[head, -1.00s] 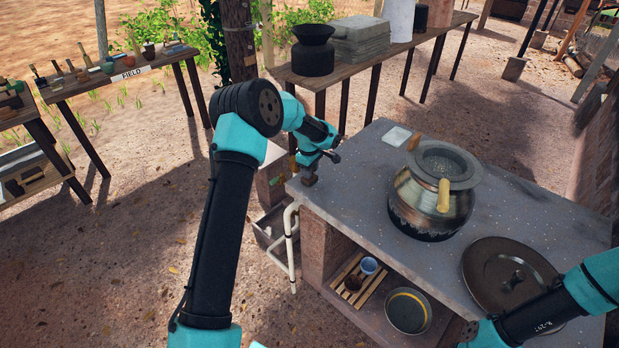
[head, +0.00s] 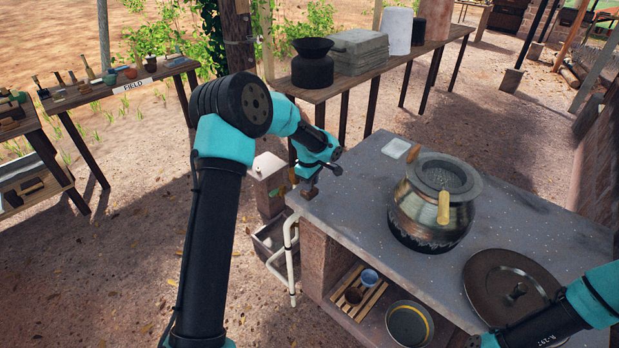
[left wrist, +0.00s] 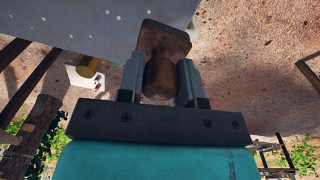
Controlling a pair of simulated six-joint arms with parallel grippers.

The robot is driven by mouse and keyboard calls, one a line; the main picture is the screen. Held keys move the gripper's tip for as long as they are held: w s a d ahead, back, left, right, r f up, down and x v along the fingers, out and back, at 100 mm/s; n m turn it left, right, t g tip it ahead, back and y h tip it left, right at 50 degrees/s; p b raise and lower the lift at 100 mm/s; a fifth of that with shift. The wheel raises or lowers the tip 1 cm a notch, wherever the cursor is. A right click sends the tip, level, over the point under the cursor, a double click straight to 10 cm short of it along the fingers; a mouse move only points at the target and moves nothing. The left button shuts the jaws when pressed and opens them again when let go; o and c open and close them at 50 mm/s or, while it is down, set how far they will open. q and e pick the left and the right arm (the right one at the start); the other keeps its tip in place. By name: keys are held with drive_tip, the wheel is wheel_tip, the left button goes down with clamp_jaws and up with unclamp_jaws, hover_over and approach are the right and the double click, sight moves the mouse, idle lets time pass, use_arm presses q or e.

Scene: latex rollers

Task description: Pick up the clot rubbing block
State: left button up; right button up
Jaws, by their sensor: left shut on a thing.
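The clot rubbing block is a small brown wooden block with a rounded handle. In the left wrist view the block (left wrist: 166,38) sits between my left gripper's fingers (left wrist: 161,80), which are shut on its handle. In the head view my left gripper (head: 312,181) points down at the left corner of the grey speckled counter (head: 360,208). The small dark block (head: 309,193) shows just under it. I cannot tell whether it touches the counter top. My right gripper is outside the head view; only part of that arm shows at lower right.
A metal pot (head: 418,212) with a dark ring and wooden-handled tool stands on the counter. A white square dish (head: 396,147) lies behind it, and a dark round lid (head: 490,285) lies at right. White pipes (head: 289,250) stand below the corner. The counter's front left is clear.

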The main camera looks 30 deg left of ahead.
use_arm(q)
drive_tip(key=s+d+r, duration=0.1)
drive_tip(key=s+d, duration=0.4)
drive_tip(key=s, duration=0.4)
drive_tip(key=shift+s+d, duration=0.2)
drive_tip(key=shift+s, duration=0.2)
